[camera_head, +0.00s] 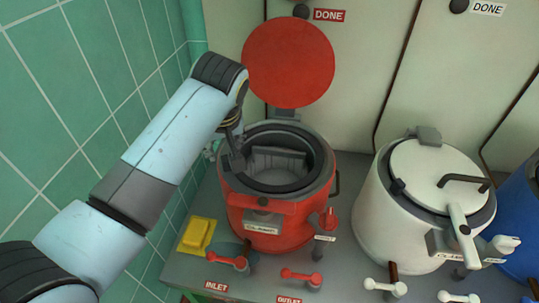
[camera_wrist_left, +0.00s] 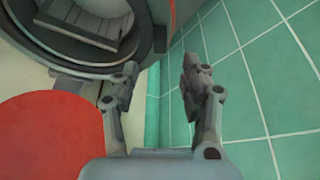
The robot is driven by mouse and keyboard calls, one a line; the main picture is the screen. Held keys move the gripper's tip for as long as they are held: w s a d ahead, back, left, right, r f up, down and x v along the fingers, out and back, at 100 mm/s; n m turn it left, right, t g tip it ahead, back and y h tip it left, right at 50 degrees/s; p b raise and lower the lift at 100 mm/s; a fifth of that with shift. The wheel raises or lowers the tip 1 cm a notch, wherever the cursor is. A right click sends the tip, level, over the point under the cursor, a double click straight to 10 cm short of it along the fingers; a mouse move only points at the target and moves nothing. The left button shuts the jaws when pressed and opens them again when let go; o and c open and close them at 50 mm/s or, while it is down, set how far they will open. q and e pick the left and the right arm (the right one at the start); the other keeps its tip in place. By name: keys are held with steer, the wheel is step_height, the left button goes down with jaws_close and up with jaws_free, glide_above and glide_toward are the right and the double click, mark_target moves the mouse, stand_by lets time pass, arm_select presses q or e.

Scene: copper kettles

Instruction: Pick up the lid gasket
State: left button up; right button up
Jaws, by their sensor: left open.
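The red kettle (camera_head: 262,222) stands open, with its round red lid (camera_head: 289,62) raised behind it. A dark ring (camera_head: 273,188) lies around the kettle mouth; it looks like the lid gasket, but I cannot tell it surely from the rim. In the left wrist view the dark ring (camera_wrist_left: 50,58) shows at the upper left, and part of the red lid (camera_wrist_left: 50,135) is below it. My left gripper (camera_head: 234,148) is at the left rear edge of the kettle mouth. Its two fingers (camera_wrist_left: 163,80) are apart with nothing between them. My right gripper is not in view.
A white kettle (camera_head: 425,222) with a closed lid stands to the right, and a blue kettle (camera_head: 520,215) is at the right edge. A yellow box (camera_head: 197,235) and red valve handles (camera_head: 300,278) are in front. Green tiled wall (camera_head: 85,75) is close on the left.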

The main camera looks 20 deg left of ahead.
mark_target(225, 159)
arm_select(q)
steer(key=x, duration=0.8)
steer(key=shift+c, duration=0.4)
jaws_close()
